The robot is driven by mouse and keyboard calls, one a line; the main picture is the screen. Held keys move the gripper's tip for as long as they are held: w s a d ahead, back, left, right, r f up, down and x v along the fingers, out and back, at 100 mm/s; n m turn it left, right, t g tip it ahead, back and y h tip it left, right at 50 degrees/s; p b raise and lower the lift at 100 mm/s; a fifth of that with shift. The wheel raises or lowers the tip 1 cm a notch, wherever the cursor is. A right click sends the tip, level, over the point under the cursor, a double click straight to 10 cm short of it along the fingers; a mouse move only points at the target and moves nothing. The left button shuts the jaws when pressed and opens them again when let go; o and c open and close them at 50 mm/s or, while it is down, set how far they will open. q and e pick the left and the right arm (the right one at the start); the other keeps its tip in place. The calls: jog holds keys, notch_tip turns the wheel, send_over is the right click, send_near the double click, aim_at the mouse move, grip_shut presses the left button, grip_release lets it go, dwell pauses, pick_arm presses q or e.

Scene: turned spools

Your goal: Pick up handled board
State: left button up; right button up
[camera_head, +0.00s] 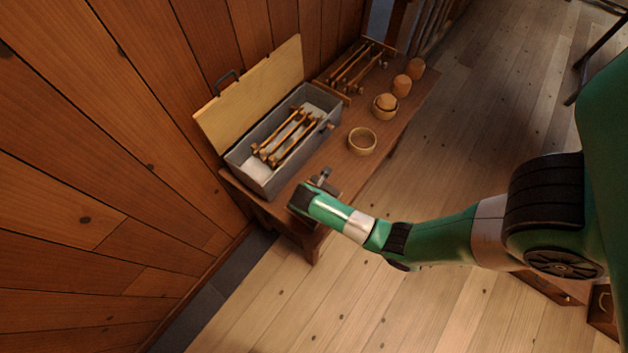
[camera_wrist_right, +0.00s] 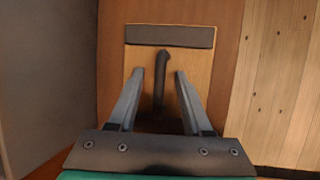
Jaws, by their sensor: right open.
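The handled board (camera_wrist_right: 200,62) is a small light wooden board with a dark strip across its far end and a dark upright handle (camera_wrist_right: 160,95). It lies on the table beside the grey box. My right gripper (camera_wrist_right: 160,73) is open over it, with one finger on each side of the handle; I cannot tell whether they touch. In the head view my right gripper (camera_head: 321,180) is at the table's near end, and my arm hides most of the board. My left gripper is not in view.
The grey box (camera_head: 257,172) holds wooden spools (camera_head: 290,140). Its pale lid (camera_head: 262,90) stands open by the wall. A wooden ring (camera_head: 362,141), small round wooden pieces (camera_head: 402,85) and a spool rack (camera_head: 355,68) share the table (camera_head: 335,158). Floor lies open right.

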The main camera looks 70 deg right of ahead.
grip_shut()
jog(key=shift+w+r, duration=0.1)
dwell(1.2)
